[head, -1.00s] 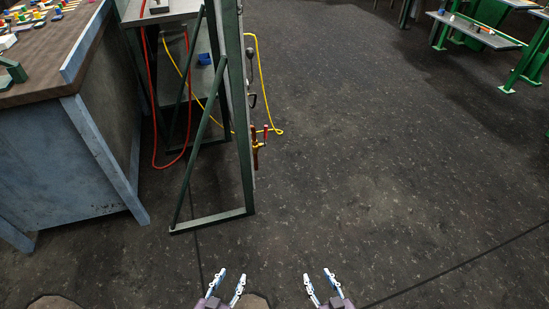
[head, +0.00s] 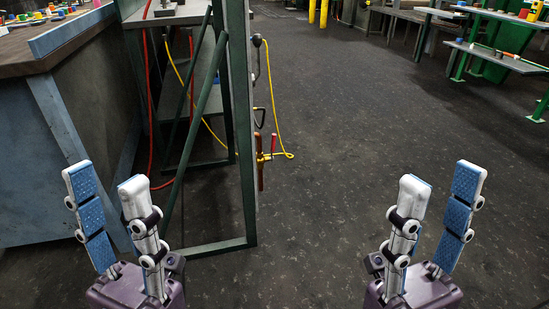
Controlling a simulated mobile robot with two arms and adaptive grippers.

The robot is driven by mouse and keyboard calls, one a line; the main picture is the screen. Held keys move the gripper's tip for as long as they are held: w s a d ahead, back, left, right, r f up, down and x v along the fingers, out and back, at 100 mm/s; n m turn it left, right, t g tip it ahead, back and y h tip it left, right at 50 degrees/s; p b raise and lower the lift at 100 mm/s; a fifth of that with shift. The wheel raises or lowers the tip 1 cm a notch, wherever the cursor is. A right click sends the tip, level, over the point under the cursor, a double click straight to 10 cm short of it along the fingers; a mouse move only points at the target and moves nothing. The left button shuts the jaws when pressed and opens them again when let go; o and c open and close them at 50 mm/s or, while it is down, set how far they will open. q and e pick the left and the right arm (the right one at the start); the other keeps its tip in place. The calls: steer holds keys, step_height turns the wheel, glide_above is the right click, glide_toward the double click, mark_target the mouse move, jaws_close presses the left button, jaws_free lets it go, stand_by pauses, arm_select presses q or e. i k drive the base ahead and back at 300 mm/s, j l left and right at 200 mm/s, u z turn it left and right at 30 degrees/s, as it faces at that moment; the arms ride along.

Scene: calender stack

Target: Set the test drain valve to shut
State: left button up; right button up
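A small valve (head: 262,157) with a brass-yellow body and a red handle sits low on the right side of the dark green frame, seen edge-on. I cannot tell its setting from here. A copper-coloured pipe piece hangs below it, and a yellow hose (head: 281,125) loops down near it. My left gripper (head: 103,182) is open and empty at the lower left, in front of the frame and bench. My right gripper (head: 440,186) is open and empty at the lower right, over bare floor. Both are well apart from the valve.
The green frame (head: 243,190) stands upright with a foot bar on the floor. A blue-grey bench (head: 85,130) with a wooden top is at left. A red hose (head: 150,100) hangs behind the frame. Green-legged tables (head: 497,57) stand far right. The floor (head: 350,130) between is clear.

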mark_target(273, 135)
steer(key=i+l+z, duration=0.55)
steer(key=i+l, duration=0.25)
